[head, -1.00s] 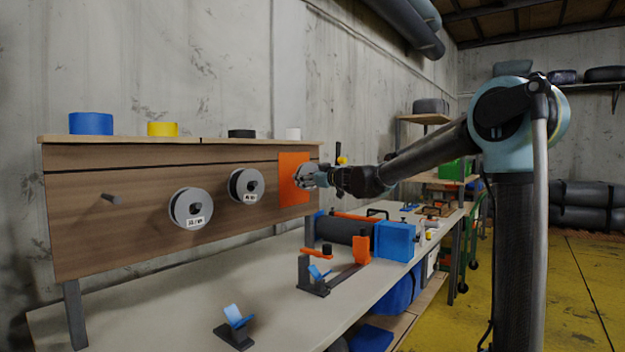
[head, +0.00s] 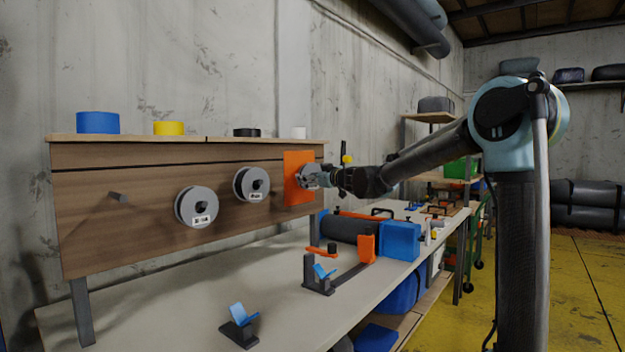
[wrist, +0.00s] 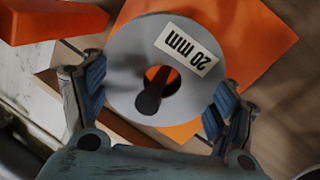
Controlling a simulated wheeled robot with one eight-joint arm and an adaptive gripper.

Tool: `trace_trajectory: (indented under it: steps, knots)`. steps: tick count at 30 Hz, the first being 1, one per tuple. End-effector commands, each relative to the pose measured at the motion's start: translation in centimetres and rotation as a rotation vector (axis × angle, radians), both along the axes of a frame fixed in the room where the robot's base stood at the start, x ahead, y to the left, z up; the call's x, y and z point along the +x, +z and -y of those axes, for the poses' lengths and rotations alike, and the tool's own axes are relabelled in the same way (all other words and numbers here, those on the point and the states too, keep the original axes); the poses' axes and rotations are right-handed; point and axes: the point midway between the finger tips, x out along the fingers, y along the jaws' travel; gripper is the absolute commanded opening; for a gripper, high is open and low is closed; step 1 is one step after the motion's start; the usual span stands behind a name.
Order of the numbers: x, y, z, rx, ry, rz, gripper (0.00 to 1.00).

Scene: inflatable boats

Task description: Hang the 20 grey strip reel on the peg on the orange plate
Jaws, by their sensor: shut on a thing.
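The grey reel labelled "20 mm" (wrist: 198,75) is between the two blue fingertips of my gripper (wrist: 152,98), which is shut on its outer rim. The orange plate (wrist: 245,30) lies behind the reel and shows through its centre hole. A dark peg (wrist: 149,100) shows in the hole, and its round end overlaps the hole's lower edge, so the reel appears to be around the peg. Whether the reel touches the plate cannot be told. In the head view, my gripper (head: 320,178) holds the reel at the orange plate (head: 292,160), at the board's right end.
Two other grey reels hang on the wooden board (head: 120,220), one lower left (head: 183,213) and one nearer the plate (head: 240,190). A bare peg (head: 119,197) is at far left. Tape rolls stand on the board's top. The bench below holds a blue block (head: 400,240) and stands.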

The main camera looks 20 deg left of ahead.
Motion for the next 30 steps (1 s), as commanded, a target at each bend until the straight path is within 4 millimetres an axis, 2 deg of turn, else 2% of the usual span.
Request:
trace_trajectory:
  steps: [1, 3, 4, 20, 30]
  knots:
    - [0.0, 0.0, 0.0, 0.0, 0.0, 0.0, 0.8]
    - [0.0, 0.0, 0.0, 0.0, 0.0, 0.0, 0.96]
    - [0.0, 0.0, 0.0, 0.0, 0.0, 0.0, 1.0]
    - [-0.3, 0.0, 0.4, 0.0, 0.0, 0.0, 1.0]
    - [-3.0, 0.0, 4.2, 0.0, -0.001, 0.0, 1.0]
